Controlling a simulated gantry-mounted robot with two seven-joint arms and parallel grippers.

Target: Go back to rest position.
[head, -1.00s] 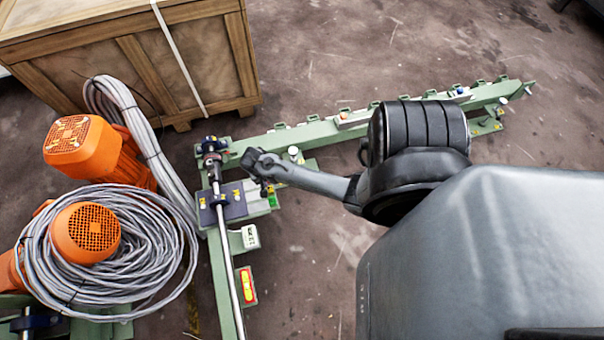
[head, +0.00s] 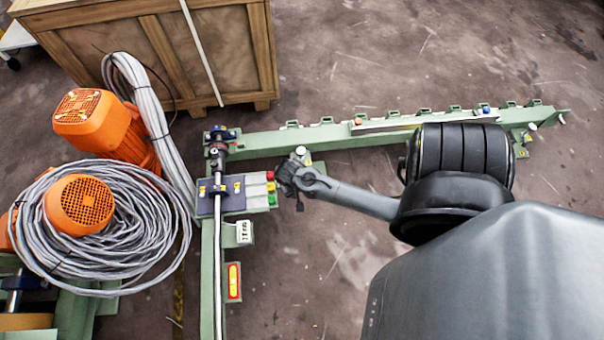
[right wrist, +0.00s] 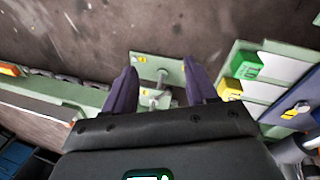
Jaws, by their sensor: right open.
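My right gripper (head: 292,180) hangs from my grey and black right arm, just right of the green frame's corner. In the right wrist view its two dark purple fingers (right wrist: 160,80) stand apart with nothing held between them. A pale green plate with a white round knob (right wrist: 155,95) shows beyond the fingers. In the head view a white knob (head: 301,151) lies close by the gripper. My left gripper is not in view.
The green frame (head: 345,137) runs right and toward me, carrying a long shaft (head: 218,260). Orange motors (head: 83,203) and coiled grey cable (head: 135,245) stand left. A wooden crate (head: 150,60) stands behind. The floor (head: 300,270) between the frame arms is bare.

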